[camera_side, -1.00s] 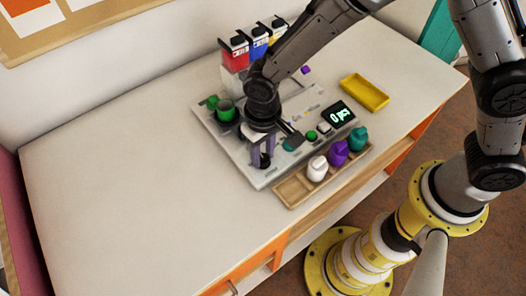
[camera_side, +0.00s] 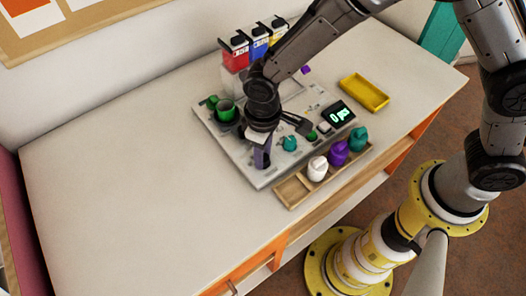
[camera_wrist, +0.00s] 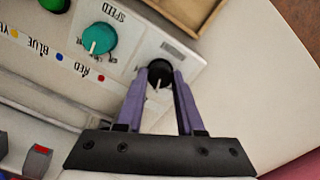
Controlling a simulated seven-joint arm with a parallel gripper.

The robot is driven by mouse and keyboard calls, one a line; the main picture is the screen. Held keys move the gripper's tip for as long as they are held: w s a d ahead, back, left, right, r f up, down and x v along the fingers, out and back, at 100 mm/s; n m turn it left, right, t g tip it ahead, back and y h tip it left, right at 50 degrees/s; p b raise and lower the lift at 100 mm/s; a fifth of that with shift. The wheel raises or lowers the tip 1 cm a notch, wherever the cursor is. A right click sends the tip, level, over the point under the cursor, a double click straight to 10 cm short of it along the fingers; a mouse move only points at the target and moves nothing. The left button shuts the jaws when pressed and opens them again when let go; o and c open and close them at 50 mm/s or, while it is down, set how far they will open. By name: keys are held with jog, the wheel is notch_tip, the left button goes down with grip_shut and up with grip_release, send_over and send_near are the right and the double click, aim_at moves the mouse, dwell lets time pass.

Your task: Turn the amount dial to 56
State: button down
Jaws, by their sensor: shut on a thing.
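The amount dial (camera_wrist: 160,67) is a small black round knob with a white pointer line, near the board's edge in the wrist view. The white pointer points down in that view, and the label beside the dial is partly covered. My gripper (camera_wrist: 161,77) has its two purple fingers closed on either side of the black knob. In the side view my gripper (camera_side: 262,160) reaches down to the board's front-left corner, and its fingers hide the dial there. The display (camera_side: 339,116) on the board (camera_side: 226,143) seems to read "0 pcs".
A teal speed dial (camera_wrist: 99,40) sits beside the amount dial. A green button (camera_side: 311,135) is near the display. A wooden tray (camera_side: 293,191) with white, purple and teal knob-like pieces lies along the board's front. A yellow tray (camera_side: 365,92) lies right. The table's left is clear.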

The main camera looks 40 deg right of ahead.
jog(key=c, duration=0.5)
grip_release()
notch_tip(320, 180, up, 14)
dwell(0.4)
